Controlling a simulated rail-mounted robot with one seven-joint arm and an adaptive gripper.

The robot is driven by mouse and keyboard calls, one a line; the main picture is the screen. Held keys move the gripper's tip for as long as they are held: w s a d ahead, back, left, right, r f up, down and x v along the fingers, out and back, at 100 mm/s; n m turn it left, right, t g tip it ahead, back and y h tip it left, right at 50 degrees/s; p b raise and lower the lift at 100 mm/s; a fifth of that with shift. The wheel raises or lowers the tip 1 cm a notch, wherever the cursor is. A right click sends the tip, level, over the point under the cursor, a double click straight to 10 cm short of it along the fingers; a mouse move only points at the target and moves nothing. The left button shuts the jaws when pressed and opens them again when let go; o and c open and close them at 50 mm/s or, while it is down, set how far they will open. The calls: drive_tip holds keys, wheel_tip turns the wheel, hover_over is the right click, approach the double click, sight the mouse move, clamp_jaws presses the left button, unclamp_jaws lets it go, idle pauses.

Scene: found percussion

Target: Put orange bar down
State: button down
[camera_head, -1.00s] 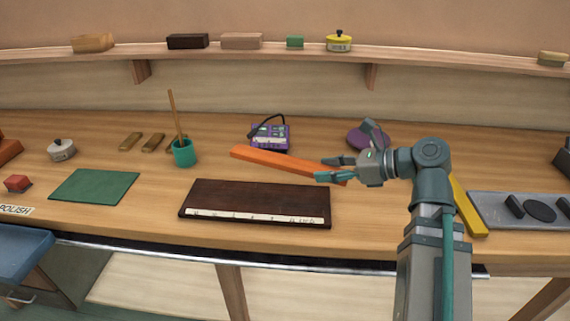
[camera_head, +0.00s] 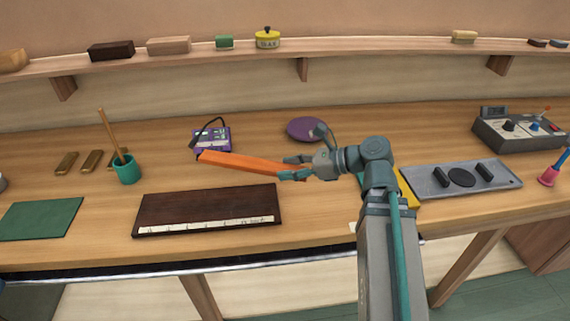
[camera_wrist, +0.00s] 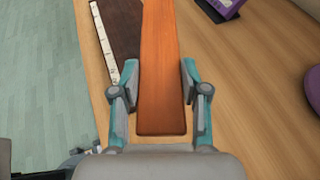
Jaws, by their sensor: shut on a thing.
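The orange bar (camera_head: 240,163) is a long flat bar, held near its right end by my gripper (camera_head: 289,168). It points left from the gripper, above the bench behind the dark board with a white marked strip (camera_head: 160,206). In the wrist view the orange bar (camera_wrist: 161,70) runs away from me between the two teal fingers of my gripper (camera_wrist: 161,98), which are shut on its sides. Whether the bar's far end touches the bench is hard to tell.
A purple device (camera_head: 212,138) stands behind the bar's left end. A purple disc (camera_head: 306,128) lies behind my gripper. A grey tray with black pieces (camera_head: 425,187) and a yellow bar (camera_head: 407,192) are to the right. A teal cup (camera_head: 127,172) and green mat (camera_head: 40,220) are left.

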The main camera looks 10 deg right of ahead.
drive_tip(key=shift+w+r+p, duration=0.1)
drive_tip(key=shift+w+p, duration=0.4)
drive_tip(key=w+f, duration=0.2)
drive_tip(key=w, duration=0.1)
drive_tip(key=w+f, duration=0.2)
drive_tip(key=f, duration=0.1)
drive_tip(key=w+f, duration=0.2)
drive_tip(key=w, duration=0.1)
drive_tip(key=shift+w+f+p, duration=0.15)
drive_tip(key=shift+w+p, duration=0.2)
drive_tip(key=shift+w+f, duration=0.35)
drive_tip(key=shift+f, duration=0.15)
drive_tip(key=shift+w+f+p, duration=0.15)
drive_tip(key=shift+f+p, duration=0.25)
drive_tip(key=shift+f, duration=1.35)
drive_tip(key=c, duration=0.6)
unclamp_jaws()
drive_tip(key=shift+f, duration=0.1)
